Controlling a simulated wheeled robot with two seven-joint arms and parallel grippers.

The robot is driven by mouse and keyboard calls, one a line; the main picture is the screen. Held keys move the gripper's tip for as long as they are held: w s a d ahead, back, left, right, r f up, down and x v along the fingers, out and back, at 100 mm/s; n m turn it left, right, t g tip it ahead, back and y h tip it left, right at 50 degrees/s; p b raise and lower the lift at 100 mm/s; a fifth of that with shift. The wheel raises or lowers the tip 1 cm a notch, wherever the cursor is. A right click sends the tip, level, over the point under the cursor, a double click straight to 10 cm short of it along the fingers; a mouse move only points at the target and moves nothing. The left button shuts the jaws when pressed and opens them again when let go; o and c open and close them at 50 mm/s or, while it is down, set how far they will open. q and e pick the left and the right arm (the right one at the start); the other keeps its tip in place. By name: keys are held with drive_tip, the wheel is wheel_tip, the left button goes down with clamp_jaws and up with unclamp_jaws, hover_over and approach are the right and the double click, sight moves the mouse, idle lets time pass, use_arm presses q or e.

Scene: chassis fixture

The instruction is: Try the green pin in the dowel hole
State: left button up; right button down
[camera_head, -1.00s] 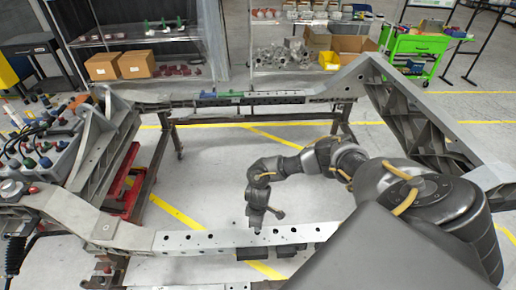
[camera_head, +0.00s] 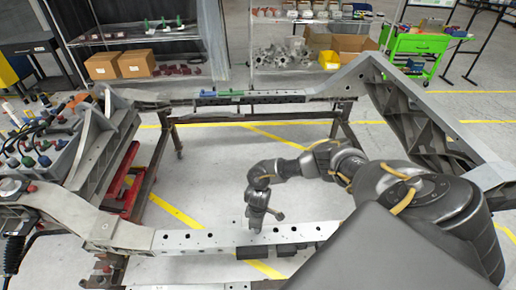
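My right arm comes in from the right, and its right gripper (camera_head: 256,226) points down at the top face of the near chassis rail (camera_head: 200,238). The fingertips are at or just above the rail, between its left and right rows of holes. They are small and dark, so I cannot tell whether they are open or shut. No green pin can be made out at the fingertips. Several dark holes (camera_head: 303,228) show along the rail; I cannot tell which is the dowel hole. My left gripper is not in view.
The far rail (camera_head: 285,97) carries a green and blue part (camera_head: 222,94). A grey angled frame member (camera_head: 415,110) stands at right. Connectors and cables (camera_head: 35,140) crowd the left. Shelves with cardboard boxes (camera_head: 137,64) and a green cart (camera_head: 418,42) stand behind. Floor inside the frame is open.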

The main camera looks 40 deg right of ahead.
idle(0.4)
drive_tip(key=c, duration=1.1)
unclamp_jaws()
drive_tip(key=shift+r, duration=0.1)
wheel_tip(320, 180, up, 3)
drive_tip(key=p, duration=0.3)
drive_tip(key=shift+r, duration=2.9)
